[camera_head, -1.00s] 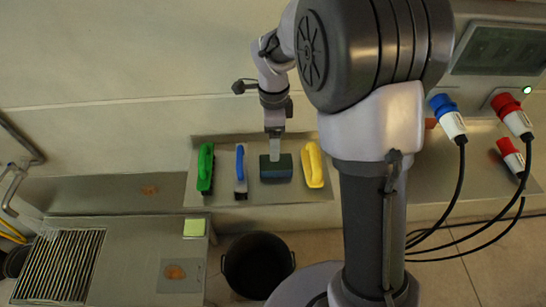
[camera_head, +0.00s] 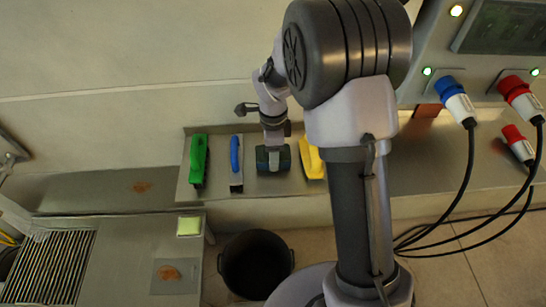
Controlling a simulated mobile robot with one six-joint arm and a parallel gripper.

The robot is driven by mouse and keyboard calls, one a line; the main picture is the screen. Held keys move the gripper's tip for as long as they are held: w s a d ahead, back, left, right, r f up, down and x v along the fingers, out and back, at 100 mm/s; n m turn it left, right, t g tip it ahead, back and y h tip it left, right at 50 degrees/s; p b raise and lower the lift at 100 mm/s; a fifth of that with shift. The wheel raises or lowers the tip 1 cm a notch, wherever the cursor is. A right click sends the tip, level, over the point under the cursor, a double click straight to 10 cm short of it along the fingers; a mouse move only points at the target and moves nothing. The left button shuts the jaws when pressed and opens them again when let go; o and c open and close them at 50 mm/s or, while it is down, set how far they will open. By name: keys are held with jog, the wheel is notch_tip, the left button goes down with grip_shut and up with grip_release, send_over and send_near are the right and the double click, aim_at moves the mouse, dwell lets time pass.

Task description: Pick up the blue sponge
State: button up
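The blue sponge (camera_head: 265,160) is a dark blue-green block on the metal shelf, between the blue-handled brush and the yellow tool. My gripper (camera_head: 273,146) is directly above it and reaches down onto or very near its top. The fingers are small and partly hidden by the wrist and the sponge. I cannot tell whether they are open or closed, or whether they touch the sponge.
A green-handled tool (camera_head: 198,160), a blue-handled brush (camera_head: 236,163) and a yellow tool (camera_head: 312,160) flank the sponge. A black bucket (camera_head: 256,262) stands on the floor below. Blue (camera_head: 455,100) and red (camera_head: 520,98) plugs with cables hang at the right.

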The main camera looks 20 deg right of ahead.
jog(key=c, duration=0.8)
jog(key=shift+r, duration=0.4)
jog(key=r+p, duration=0.2)
jog(key=r, duration=0.1)
jog(key=shift+s, duration=0.35)
jog(key=s+r+p, duration=0.1)
jog(key=s+p, duration=0.1)
jog(key=s, duration=1.3)
jog(key=w+n, duration=0.1)
jog(key=n, duration=0.2)
jog(key=w+n, duration=0.2)
jog(key=n, duration=0.1)
jog(key=w+n, duration=0.1)
jog(key=n, duration=0.2)
jog(key=shift+w, duration=0.15)
jog(key=w+n, duration=0.1)
jog(key=n, duration=0.2)
jog(key=w+n, duration=0.1)
jog(key=n, duration=0.1)
jog(key=w+n, duration=0.1)
jog(key=n, duration=0.2)
jog(key=shift+w+n, duration=0.25)
jog(key=shift+n, duration=0.05)
jog(key=w+n, duration=0.1)
jog(key=n, duration=0.1)
jog(key=shift+n, duration=0.3)
